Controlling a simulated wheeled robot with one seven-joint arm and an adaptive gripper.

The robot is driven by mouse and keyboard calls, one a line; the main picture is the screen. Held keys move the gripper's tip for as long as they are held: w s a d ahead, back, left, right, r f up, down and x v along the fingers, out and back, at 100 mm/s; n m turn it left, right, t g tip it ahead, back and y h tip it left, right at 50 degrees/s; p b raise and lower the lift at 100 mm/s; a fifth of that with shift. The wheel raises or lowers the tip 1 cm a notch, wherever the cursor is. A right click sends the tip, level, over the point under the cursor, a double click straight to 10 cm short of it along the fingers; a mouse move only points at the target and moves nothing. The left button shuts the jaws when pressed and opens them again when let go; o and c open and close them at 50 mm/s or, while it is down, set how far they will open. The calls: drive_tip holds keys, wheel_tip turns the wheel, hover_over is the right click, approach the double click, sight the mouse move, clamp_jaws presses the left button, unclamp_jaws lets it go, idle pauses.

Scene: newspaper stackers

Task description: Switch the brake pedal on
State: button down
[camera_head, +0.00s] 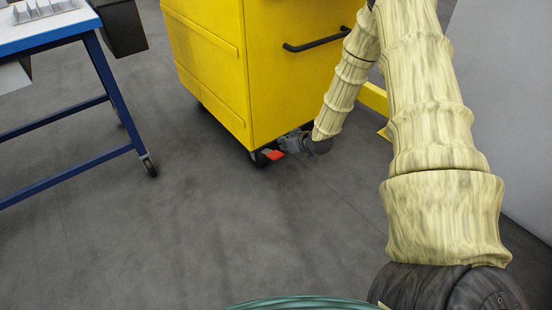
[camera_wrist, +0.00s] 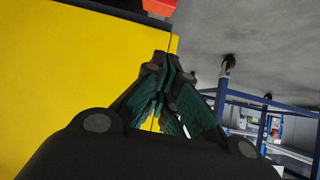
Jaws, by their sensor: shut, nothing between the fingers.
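The brake pedal (camera_head: 273,154) is a small red lever at the foot of the yellow cart (camera_head: 205,55), by a caster at its near bottom corner. My gripper (camera_head: 286,147) is low beside the cart, just right of the pedal and very close to it; I cannot tell whether they touch. In the wrist view the red pedal (camera_wrist: 160,5) shows at the top edge, partly cut off, beyond the fingertips. My gripper (camera_wrist: 165,68) is shut there with nothing between its fingers. The cart's yellow side (camera_wrist: 60,80) fills the left of that view.
A blue-framed wheeled table (camera_head: 75,105) stands at the left. The cart has a black handle (camera_head: 318,40) on its side. A pale wall (camera_head: 507,110) is at the right. The grey floor (camera_head: 190,230) in front of the cart is clear.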

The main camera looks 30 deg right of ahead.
drive_tip(key=shift+w+d+f+t+b, duration=0.15)
drive_tip(key=shift+w+d+t+b, duration=0.25)
drive_tip(key=shift+d, duration=0.5)
drive_tip(key=shift+w, duration=0.1)
drive_tip(key=b, duration=0.6)
hover_over(276, 155)
drive_tip(key=w, duration=0.2)
drive_tip(key=f, duration=0.6)
drive_tip(key=shift+s+f, duration=0.2)
drive_tip(key=shift+s+f+b, duration=0.2)
drive_tip(key=shift+f, duration=0.25)
drive_tip(key=shift+s+f+b, duration=0.2)
drive_tip(key=shift+f, duration=0.25)
drive_tip(key=shift+s+f+b, duration=0.35)
drive_tip(key=shift+f+b, duration=0.15)
drive_tip(key=shift+f, duration=0.2)
drive_tip(key=shift+f, duration=0.1)
